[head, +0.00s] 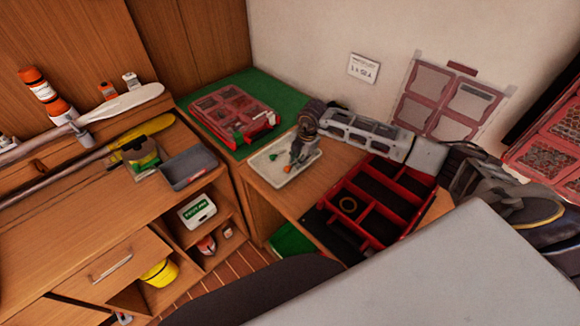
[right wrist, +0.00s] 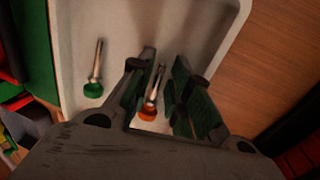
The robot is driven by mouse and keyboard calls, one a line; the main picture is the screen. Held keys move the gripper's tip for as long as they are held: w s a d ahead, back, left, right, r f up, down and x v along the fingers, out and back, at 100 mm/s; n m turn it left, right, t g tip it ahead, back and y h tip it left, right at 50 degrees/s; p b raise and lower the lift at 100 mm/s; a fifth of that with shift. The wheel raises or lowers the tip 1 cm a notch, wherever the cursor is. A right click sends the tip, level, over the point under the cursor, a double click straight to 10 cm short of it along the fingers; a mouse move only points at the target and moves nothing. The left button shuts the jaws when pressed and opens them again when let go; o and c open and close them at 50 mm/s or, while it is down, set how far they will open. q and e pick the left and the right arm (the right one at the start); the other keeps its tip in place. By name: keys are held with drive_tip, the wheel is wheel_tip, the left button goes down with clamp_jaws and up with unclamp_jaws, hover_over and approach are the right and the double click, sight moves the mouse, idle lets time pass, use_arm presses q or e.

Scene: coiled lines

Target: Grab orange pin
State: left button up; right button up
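The orange pin (right wrist: 150,107) has an orange head and a metal shank. In the right wrist view it lies on the white tray (right wrist: 118,18), between the two fingers of my right gripper (right wrist: 166,88). The fingers are open, with a gap visible around the pin. In the head view the orange pin's head (head: 287,169) shows just below my right gripper (head: 294,157), over the tray's right half. A green-headed pin (right wrist: 94,80) lies on the tray to the left, outside the fingers. My left gripper is not in view.
A red-lidded organizer box (head: 232,113) sits on a green mat (head: 262,83) behind the tray. A red divided box (head: 375,205) stands to the right, close to my right arm. A grey bin (head: 188,168) stands on the left counter.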

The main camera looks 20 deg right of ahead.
idle(0.3)
clamp_jaws()
drive_tip(key=shift+r, duration=0.15)
drive_tip(key=w+b+v, duration=0.1)
drive_tip(key=v, duration=0.8)
drive_tip(key=shift+w+a+r+b, duration=0.3)
drive_tip(key=shift+w+r+b, duration=0.1)
drive_tip(key=shift+r, duration=0.1)
